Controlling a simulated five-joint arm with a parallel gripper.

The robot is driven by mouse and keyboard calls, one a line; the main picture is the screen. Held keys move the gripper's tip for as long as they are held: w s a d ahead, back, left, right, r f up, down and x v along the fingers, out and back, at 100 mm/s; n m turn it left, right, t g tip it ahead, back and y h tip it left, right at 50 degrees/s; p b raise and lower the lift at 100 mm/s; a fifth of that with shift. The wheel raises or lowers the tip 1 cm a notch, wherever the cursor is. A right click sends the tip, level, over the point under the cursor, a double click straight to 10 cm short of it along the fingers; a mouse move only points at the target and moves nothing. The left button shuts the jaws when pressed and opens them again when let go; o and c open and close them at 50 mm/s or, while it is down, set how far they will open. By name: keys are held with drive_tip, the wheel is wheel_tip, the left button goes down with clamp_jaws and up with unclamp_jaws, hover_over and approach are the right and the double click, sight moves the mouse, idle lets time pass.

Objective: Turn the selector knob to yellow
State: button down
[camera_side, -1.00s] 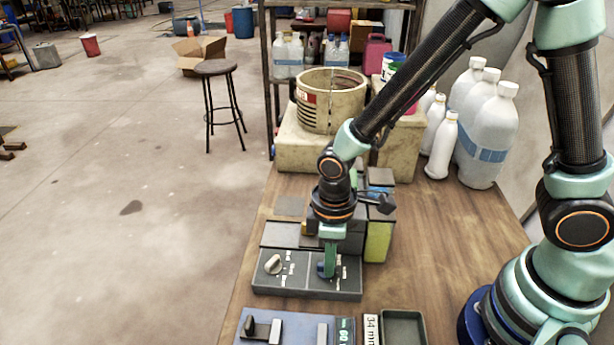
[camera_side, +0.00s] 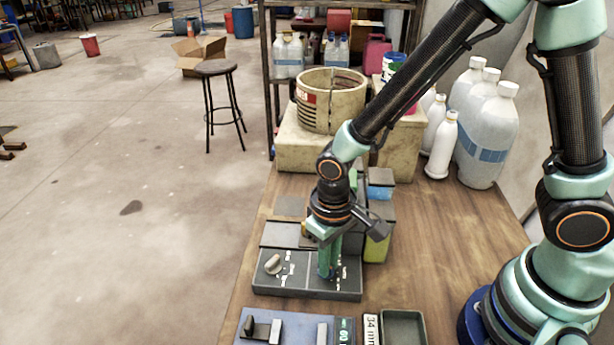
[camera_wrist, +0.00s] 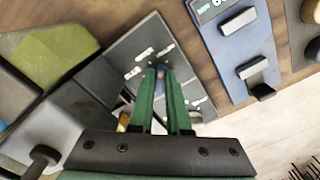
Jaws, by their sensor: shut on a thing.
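The dark grey selector panel (camera_side: 300,290) lies on the wooden bench, with small white labels that I cannot read. A cream knob (camera_side: 273,264) stands on its left half. My gripper (camera_side: 326,275) points down over the right half, its green fingers shut on a blue knob. In the wrist view, a bit of the blue knob (camera_wrist: 160,72) shows between the fingertips, and the fingers hide most of it. White label marks (camera_wrist: 145,54) lie around it on the panel. I cannot tell which label the knob points at.
A blue plate with grey blocks (camera_side: 285,318) and a dark tray (camera_side: 403,326) lie in front of the panel. Grey blocks and a yellow-green block (camera_side: 378,245) stand close behind it. The bench (camera_side: 440,270) is clear to the right.

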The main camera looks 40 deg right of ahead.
drive_tip(key=shift+a+m, duration=0.1)
drive_tip(key=shift+m, duration=1.8)
drive_tip(key=c, duration=0.9)
unclamp_jaws()
drive_tip(key=shift+r, duration=0.1)
wheel_tip(320, 180, up, 12)
